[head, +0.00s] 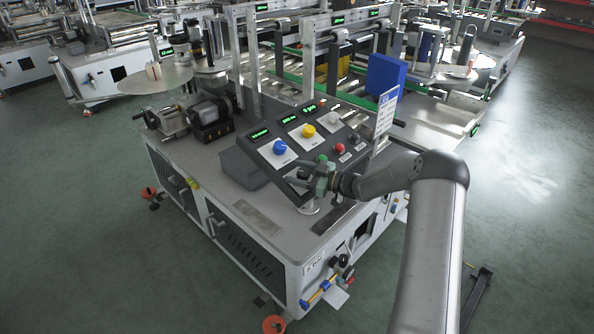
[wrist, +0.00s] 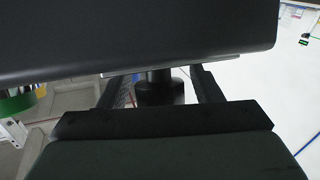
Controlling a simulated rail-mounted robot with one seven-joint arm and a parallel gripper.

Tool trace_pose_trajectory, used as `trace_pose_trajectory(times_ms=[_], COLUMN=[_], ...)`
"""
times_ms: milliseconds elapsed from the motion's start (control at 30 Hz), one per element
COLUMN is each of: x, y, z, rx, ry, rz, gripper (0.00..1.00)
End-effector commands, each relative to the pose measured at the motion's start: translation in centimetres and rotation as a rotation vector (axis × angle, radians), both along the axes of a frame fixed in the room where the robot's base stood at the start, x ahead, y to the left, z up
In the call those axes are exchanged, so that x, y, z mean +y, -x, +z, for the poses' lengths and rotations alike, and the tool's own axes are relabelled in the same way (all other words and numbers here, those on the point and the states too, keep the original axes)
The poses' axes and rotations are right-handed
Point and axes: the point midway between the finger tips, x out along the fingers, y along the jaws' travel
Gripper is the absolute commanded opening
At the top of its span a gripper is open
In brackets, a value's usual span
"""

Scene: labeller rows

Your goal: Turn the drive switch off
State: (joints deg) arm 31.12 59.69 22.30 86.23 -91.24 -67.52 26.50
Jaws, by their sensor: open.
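A tilted dark control panel (head: 310,140) stands on the labeller's table. It carries a blue knob (head: 280,147), a yellow knob (head: 308,131), a pale knob (head: 334,118) and a red button (head: 339,148). I cannot tell which control is the drive switch; labels are too small to read. My gripper (head: 304,177) is at the panel's lower front edge and hides part of it. In the wrist view, its two open fingers (wrist: 161,84) reach under a large dark body (wrist: 150,35). A black round part (wrist: 158,88) shows between them, apart from both fingers.
A grey box (head: 245,167) sits left of the panel, with a motor unit (head: 210,115) behind it. A white sign (head: 386,112) and a blue box (head: 385,76) stand to the right. The table's front left is mostly clear.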

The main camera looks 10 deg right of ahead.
Motion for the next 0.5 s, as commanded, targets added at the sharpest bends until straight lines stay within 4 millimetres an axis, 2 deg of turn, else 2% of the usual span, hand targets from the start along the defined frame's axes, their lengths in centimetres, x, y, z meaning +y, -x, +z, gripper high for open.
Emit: trace_pose_trajectory(times_ms=[333,500], x=[0.37,0.36], y=[-0.21,-0.21], z=[0.02,0.02], rx=[-0.001,-0.001], ry=[-0.001,-0.001], rz=[0.0,0.0], gripper=[0.59,0.14])
